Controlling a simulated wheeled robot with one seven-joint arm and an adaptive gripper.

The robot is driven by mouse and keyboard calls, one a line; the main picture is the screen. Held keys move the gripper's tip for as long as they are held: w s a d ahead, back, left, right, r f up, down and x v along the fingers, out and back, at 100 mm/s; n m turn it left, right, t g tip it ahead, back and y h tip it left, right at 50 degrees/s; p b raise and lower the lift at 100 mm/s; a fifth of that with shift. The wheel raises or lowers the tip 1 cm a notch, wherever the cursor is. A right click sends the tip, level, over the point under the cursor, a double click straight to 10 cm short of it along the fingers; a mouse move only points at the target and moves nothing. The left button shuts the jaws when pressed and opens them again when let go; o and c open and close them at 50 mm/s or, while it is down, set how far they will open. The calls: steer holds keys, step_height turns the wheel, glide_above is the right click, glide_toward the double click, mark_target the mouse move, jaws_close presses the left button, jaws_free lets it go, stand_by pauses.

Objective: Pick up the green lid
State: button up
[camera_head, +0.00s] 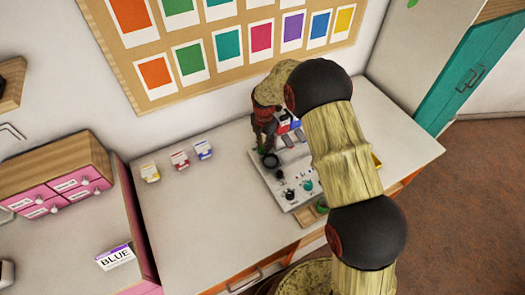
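My gripper (264,143) points down over the back left part of a pale board (297,201) on the white table. Its fingers are small and dark here, and I cannot tell whether they are open or shut. A small green bit shows at the fingertips, but I cannot tell whether it is the green lid or whether it is held. A small teal-green piece (308,185) sits on the front right part of the board. A dark round piece (271,160) lies on the board just right of the fingertips. My arm hides the board's right side.
The white table (200,230) is clear at the left front. Yellow (150,173), red (180,160) and blue (204,150) labelled containers stand at its back left. A pink drawer box (60,190) and a BLUE sign (116,257) are farther left. A colour-card corkboard (190,95) hangs behind.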

steer(key=shift+c, duration=1.1)
jaws_close()
steer(key=shift+r, duration=0.2)
